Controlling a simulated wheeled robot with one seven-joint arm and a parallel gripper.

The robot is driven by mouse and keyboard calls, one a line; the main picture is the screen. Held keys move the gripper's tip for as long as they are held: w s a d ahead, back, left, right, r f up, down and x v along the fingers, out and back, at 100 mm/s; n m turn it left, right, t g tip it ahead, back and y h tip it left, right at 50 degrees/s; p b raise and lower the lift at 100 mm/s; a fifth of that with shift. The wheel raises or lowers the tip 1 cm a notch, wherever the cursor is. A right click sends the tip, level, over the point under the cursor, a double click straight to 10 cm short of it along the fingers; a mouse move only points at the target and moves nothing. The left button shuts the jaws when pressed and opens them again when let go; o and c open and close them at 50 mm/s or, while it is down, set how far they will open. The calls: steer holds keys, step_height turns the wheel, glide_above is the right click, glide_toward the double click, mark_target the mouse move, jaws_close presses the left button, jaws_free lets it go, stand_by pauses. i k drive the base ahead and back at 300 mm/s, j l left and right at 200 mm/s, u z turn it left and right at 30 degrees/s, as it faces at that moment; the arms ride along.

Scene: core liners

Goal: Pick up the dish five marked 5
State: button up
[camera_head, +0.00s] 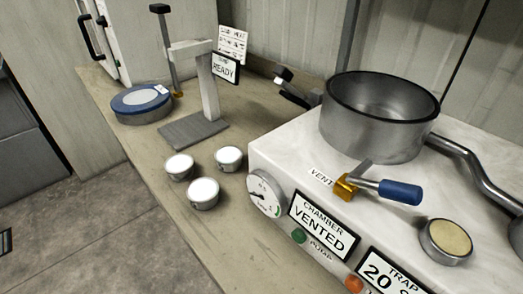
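Three small round metal dishes with white tops stand close together on the bench, left of the white machine. One is at the left (179,166), one at the right (229,158) and one nearest (203,193). No number is readable on any of them, so I cannot tell which is marked 5. My gripper is not in view.
The white machine (280,152) bears a large steel pot (375,135), a blue-handled valve (400,191), a gauge (264,194) and a sign reading "CHAMBER VENTED" (322,226). Behind the dishes are a stand (209,85) with a "READY" display and a blue-rimmed round container (140,101). Bench (225,245) in front is clear.

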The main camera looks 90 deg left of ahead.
mark_target(179, 168)
steer(key=u, duration=2.55)
steer(key=k+l+u, duration=0.1)
steer(key=u, duration=0.25)
steer(key=k+l+u, duration=0.15)
steer(key=u, duration=0.2)
